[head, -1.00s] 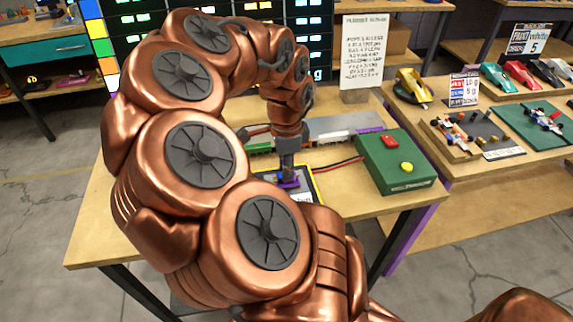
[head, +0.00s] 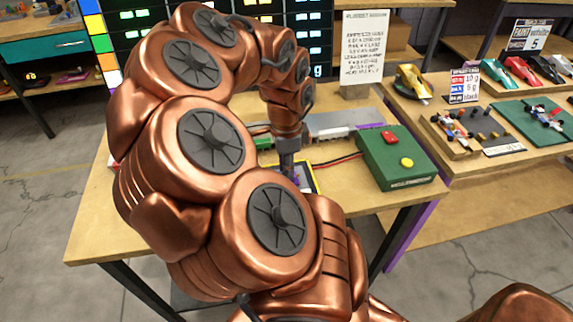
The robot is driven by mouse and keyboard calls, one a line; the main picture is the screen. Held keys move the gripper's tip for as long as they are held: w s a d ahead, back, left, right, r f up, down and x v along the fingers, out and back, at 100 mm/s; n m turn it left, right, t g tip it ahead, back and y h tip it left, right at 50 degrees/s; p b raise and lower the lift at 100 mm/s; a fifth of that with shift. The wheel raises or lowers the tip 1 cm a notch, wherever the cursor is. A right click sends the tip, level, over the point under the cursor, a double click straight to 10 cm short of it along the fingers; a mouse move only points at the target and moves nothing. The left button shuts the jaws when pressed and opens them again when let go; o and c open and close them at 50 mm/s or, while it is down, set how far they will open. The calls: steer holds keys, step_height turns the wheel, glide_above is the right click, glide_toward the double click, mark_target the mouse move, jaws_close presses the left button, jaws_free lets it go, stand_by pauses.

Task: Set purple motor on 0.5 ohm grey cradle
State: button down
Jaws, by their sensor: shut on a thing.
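My gripper (head: 289,164) points down over the workbench, behind the large copper links of my arm. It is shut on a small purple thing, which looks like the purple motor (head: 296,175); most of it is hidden. A dark pad with a yellow border (head: 312,177) lies under and beside the gripper, mostly covered by my arm. I cannot make out the 0.5 ohm grey cradle or its label. Whether the motor touches the pad cannot be told.
A green box (head: 396,160) with red and yellow buttons stands right of the gripper, with red and black wires running left. A long grey block (head: 343,122) lies behind. A paper sign (head: 363,47) stands at the back. Model cars fill the right-hand table (head: 470,165).

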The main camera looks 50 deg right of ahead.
steer(key=shift+f, duration=0.1)
steer(key=c, duration=1)
jaws_free()
step_height(320, 180, up, 12)
steer(key=s+a+n+p, duration=0.2)
steer(key=s+a+n, duration=0.1)
steer(key=a+n, duration=0.4)
steer(key=s+a+f+n+g+p, duration=0.1)
steer(key=s+a+n, duration=0.3)
steer(key=a+n, duration=0.4)
steer(key=s+a+n+p, duration=0.3)
steer(key=a+n, duration=0.4)
steer(key=n, duration=0.3)
steer(key=shift+s+a+f+g, duration=0.2)
steer(key=shift+s+a+g, duration=0.05)
steer(key=shift+s+g, duration=0.2)
